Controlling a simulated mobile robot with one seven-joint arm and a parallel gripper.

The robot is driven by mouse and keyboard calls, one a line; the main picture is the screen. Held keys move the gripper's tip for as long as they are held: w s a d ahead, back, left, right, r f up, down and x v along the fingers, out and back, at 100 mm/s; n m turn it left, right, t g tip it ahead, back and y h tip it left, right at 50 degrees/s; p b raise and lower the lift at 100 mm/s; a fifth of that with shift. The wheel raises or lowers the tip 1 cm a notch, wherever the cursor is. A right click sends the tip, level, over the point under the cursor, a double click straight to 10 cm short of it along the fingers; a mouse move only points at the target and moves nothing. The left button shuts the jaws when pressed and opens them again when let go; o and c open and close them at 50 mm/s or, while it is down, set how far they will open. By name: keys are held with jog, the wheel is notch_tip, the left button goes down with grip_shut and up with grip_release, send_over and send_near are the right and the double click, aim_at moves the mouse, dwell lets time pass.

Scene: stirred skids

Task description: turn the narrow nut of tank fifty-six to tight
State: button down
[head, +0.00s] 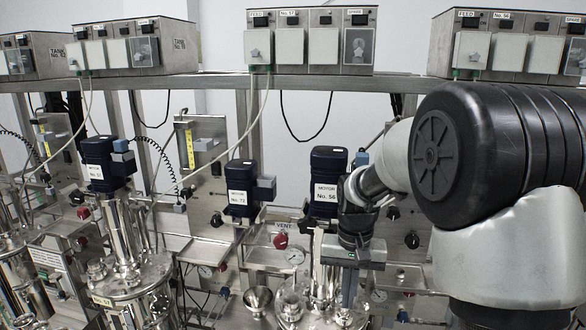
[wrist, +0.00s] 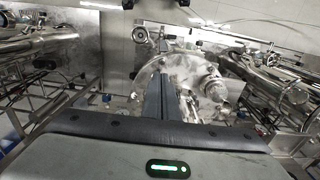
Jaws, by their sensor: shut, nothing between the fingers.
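The dark motor labelled No. 56 (head: 326,170) stands upright above a shiny steel tank, partly hidden by my arm. The tank's lid (head: 290,312) carries several metal fittings at the bottom of the head view. The round lid (wrist: 182,72) fills the middle of the wrist view, with a knob-like fitting (wrist: 211,86) to the right of my fingers. I cannot tell which fitting is the narrow nut. My gripper (head: 349,302) points down over the lid, shut and empty. Its fingers (wrist: 153,78) show together in the wrist view; whether they touch a fitting is unclear.
A motor labelled No. 72 (head: 240,185) and a red VENT knob (head: 281,240) stand left of my gripper. A steel funnel (head: 257,299) is close by. Another tank (head: 130,280) stands further left. Control boxes (head: 310,45) line a shelf above.

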aim_at(343, 315)
jog(key=shift+w+f+b, duration=0.1)
jog(key=shift+f+b, duration=2.4)
jog(key=shift+f, duration=1.25)
jog(key=shift+w+r, duration=0.1)
jog(key=shift+w, duration=0.2)
jog(key=shift+w+a+r+p, duration=0.1)
jog(key=shift+w+a+p, duration=0.1)
jog(key=shift+p, duration=0.4)
jog(key=shift+s, duration=0.15)
jog(key=shift+s+a, duration=0.1)
jog(key=shift+s, duration=0.15)
jog(key=shift+r, duration=0.1)
jog(key=r+p, duration=0.4)
jog(key=r, duration=0.1)
jog(key=shift+s+r, duration=0.2)
jog(key=shift+r, duration=0.05)
